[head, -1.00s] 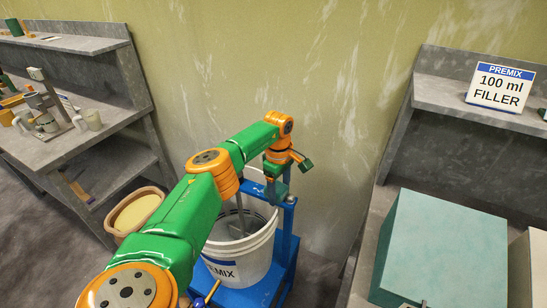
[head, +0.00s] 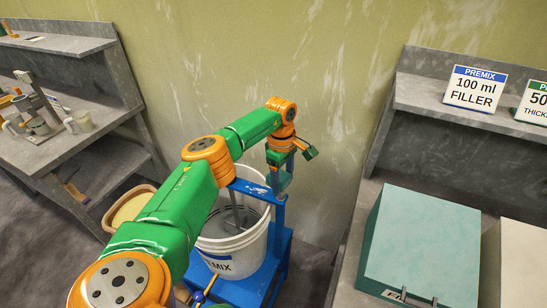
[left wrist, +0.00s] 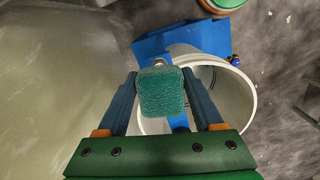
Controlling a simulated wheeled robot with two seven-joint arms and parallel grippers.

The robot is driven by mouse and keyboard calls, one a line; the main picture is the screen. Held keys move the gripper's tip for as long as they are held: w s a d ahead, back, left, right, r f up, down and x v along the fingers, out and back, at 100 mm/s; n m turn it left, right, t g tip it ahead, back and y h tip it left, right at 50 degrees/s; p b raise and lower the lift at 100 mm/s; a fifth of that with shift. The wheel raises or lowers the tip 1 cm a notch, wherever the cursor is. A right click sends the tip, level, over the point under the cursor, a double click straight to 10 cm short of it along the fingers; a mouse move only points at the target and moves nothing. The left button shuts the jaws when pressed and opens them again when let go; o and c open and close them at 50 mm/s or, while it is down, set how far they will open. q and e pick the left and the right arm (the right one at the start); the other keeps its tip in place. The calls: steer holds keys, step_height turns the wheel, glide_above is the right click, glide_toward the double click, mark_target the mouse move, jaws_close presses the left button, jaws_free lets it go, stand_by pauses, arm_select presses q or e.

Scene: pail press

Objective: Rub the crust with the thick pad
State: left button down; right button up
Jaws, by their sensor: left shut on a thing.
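My left gripper (head: 279,172) hangs at the right of the pail's rim, next to the blue press frame (head: 272,249). In the left wrist view it is shut on a thick teal pad (left wrist: 162,92), held between its two fingers. The white pail (head: 232,257), labelled PREMIX, stands in the frame with a grey shaft inside it. Its open rim also shows in the left wrist view (left wrist: 248,96), to the right of the pad. Pale flecks lie on the frame's blue top bar (head: 247,188); I cannot tell whether they are the crust. My right gripper is out of view.
A tan tub (head: 121,213) stands left of the pail. A grey bench (head: 50,157) with tools and mugs is at the left. At the right, a teal box (head: 420,245) stands below a shelf (head: 440,105) with a filler sign (head: 475,88).

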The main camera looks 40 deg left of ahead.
mark_target(281, 175)
arm_select(q)
steer(key=shift+s+d+r, duration=0.1)
steer(key=shift+d+r, duration=0.3)
steer(key=shift+d, duration=0.2)
steer(key=shift+a+f, duration=0.1)
steer(key=shift+a, duration=0.2)
steer(key=shift+a+r, duration=0.25)
steer(key=shift+a, duration=0.65)
steer(key=shift+r, duration=0.95)
steer(key=shift+d+r, duration=0.2)
steer(key=shift+d, duration=0.25)
steer(key=shift+a+f, duration=0.1)
steer(key=shift+a, duration=0.2)
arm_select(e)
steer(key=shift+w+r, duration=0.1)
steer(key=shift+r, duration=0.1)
